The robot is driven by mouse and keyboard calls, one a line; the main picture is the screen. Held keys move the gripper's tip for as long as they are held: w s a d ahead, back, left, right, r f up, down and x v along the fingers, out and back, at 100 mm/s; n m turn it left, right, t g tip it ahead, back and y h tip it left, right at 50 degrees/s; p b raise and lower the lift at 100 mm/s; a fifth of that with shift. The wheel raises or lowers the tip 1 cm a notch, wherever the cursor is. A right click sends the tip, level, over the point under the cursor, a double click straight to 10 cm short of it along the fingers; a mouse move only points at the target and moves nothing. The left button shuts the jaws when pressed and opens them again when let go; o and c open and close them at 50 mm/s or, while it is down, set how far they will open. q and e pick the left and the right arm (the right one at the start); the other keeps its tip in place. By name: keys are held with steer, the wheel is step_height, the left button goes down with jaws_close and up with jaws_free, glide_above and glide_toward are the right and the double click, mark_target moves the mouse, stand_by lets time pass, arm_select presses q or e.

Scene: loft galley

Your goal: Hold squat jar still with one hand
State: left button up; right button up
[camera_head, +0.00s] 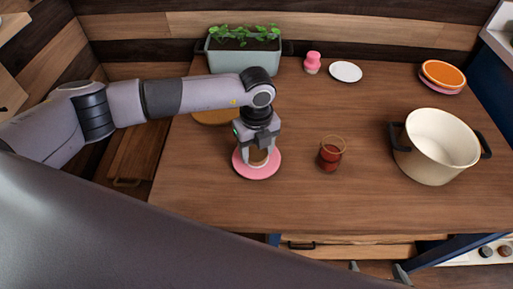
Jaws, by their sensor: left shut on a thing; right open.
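The squat jar (257,157), small and brownish with a pale lower part, stands on a pink plate (257,173) near the middle of the wooden counter. My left gripper (257,155) reaches down over it from above and is shut on it, with a finger on each side. The gripper hides much of the jar, including its top. My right gripper (378,269) is open and empty at the bottom edge of the view, below the counter's front edge; only its fingertips show.
A glass with red contents (331,154) stands right of the plate. A cream pot (435,150) is further right. A planter (243,55), a pink shaker (312,63), a white plate (346,71) and stacked plates (443,75) line the back. The counter's front strip is clear.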

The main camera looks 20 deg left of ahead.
mark_target(256, 153)
arm_select(q)
steer(key=shift+f, duration=0.2)
steer(key=shift+f, duration=0.1)
steer(key=o, duration=1.2)
steer(key=shift+c, duration=0.2)
steer(key=shift+r, duration=0.4)
step_height(256, 153, up, 12)
steer(key=b, duration=0.1)
steer(key=shift+f, duration=0.25)
